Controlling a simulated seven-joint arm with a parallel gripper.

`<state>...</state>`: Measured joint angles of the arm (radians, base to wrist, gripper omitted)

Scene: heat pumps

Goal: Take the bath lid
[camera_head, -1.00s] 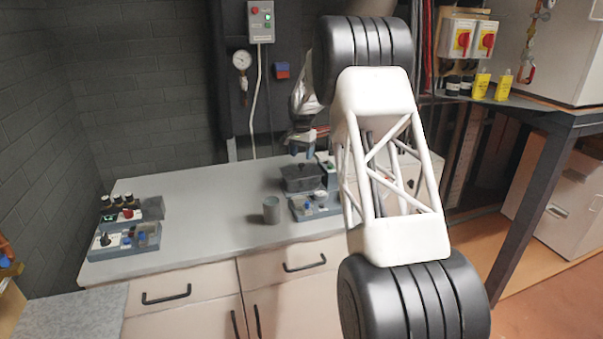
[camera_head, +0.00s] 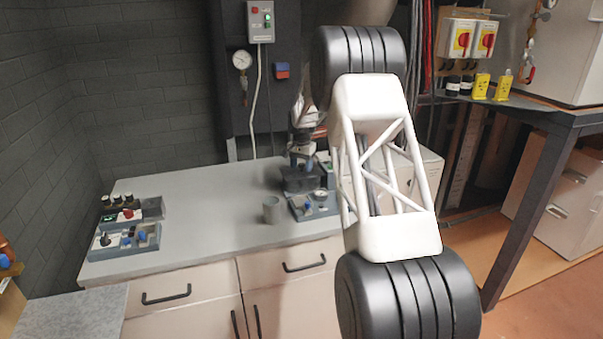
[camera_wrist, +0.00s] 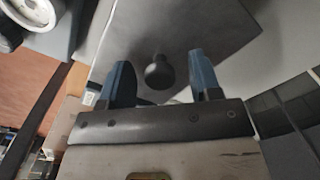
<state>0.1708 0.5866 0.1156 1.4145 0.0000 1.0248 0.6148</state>
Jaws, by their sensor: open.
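The bath lid (camera_wrist: 185,40) is a dark grey plate with a round black knob (camera_wrist: 159,72) in the wrist view. It lies on the dark bath (camera_head: 299,183) at the back right of the bench in the head view, where my gripper hides most of it. My gripper (camera_head: 300,162) is over the bath, pointing down. In the wrist view its two blue fingers (camera_wrist: 160,80) are apart, with the knob between them in the picture. I see no finger touching the knob, and I cannot tell the exact height gap.
A grey cup (camera_head: 271,210) stands in front of the bath, left of a small tray unit (camera_head: 314,206). More control units (camera_head: 125,240) stand at the bench's left end. The middle of the grey bench top (camera_head: 205,215) is clear.

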